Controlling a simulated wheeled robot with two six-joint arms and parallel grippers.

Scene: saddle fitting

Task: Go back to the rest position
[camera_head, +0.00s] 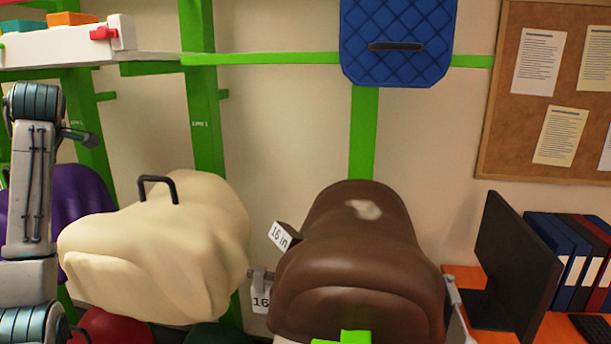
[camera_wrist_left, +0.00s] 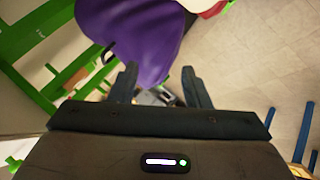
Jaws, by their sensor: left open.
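My left arm stands upright at the left edge of the head view; its gripper cannot be made out there. In the left wrist view my left gripper (camera_wrist_left: 160,86) is open, with nothing seen between its fingers. A purple saddle (camera_wrist_left: 133,35) lies beyond the fingertips in that view; in the head view the purple saddle (camera_head: 83,191) is partly hidden behind my arm. A cream saddle (camera_head: 155,245) with a black handle and a brown saddle (camera_head: 350,265) with a pale patch sit side by side. My right gripper is not in view.
A green rack (camera_head: 200,90) runs along the wall. A blue quilted pad (camera_head: 397,60) with a black handle hangs above the brown saddle. A white shelf (camera_head: 60,47) is at upper left. A dark monitor (camera_head: 505,265) and binders (camera_head: 570,260) stand on an orange desk at right.

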